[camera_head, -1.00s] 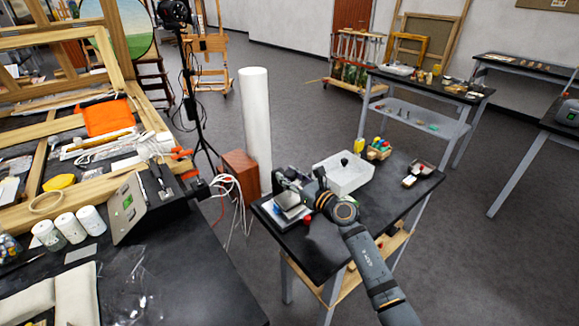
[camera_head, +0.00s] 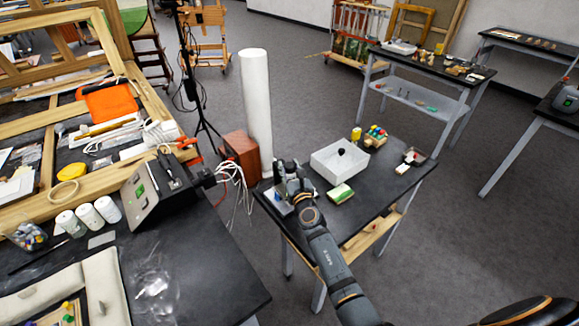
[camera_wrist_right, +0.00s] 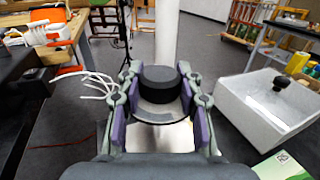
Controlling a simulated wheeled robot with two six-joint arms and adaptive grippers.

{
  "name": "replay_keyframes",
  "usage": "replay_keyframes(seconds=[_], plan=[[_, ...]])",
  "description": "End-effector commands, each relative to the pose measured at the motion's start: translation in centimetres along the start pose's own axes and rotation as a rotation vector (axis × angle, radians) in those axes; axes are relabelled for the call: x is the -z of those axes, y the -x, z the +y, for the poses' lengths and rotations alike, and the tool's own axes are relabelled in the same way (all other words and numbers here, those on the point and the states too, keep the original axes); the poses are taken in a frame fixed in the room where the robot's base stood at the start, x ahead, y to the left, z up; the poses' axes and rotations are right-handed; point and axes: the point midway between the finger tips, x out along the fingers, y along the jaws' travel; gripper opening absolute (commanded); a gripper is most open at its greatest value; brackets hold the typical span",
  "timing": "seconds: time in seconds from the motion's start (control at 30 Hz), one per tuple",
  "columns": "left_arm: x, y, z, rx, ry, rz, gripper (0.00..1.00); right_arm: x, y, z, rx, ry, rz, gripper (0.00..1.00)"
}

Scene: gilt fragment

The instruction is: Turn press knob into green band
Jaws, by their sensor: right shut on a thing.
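The press knob (camera_wrist_right: 158,88) is a dark round cylinder in the right wrist view. It sits above a pale grey disc (camera_wrist_right: 160,114) with a white body below. My right gripper (camera_wrist_right: 158,95) has its purple-padded fingers on both sides of the knob and is shut on it. In the head view my right gripper (camera_head: 290,180) is over the press (camera_head: 272,198) at the left end of the small black table (camera_head: 335,222), and it hides most of the press. I cannot make out a green band on the press. My left gripper is out of view.
A white bin (camera_head: 340,168) with a dark knobbed item stands right of the press. A green-and-white block (camera_head: 341,193) lies before it. A yellow cylinder (camera_head: 356,134) and a tray of coloured items (camera_head: 376,135) are behind. A tall white roll (camera_head: 256,110) stands behind the press.

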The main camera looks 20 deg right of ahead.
Motion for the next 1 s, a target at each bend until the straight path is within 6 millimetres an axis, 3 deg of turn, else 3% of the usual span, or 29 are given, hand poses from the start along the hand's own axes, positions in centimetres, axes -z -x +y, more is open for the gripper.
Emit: replay_keyframes(seconds=[0.23,0.27,0.43,0.77,1.0], plan=[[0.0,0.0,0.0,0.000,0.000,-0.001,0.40,-0.1,0.0,0.0,0.000,0.002,-0.002,0.04],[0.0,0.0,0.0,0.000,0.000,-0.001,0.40,-0.1,0.0,0.0,0.000,0.002,-0.002,0.37],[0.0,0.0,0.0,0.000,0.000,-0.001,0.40,-0.1,0.0,0.0,-0.001,0.001,-0.001,0.60],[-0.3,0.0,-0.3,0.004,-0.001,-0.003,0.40,0.0,0.1,0.0,-0.001,-0.001,0.000,0.60],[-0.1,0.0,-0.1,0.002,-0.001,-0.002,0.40,0.2,1.9,0.0,-0.001,-0.003,0.001,0.60]])
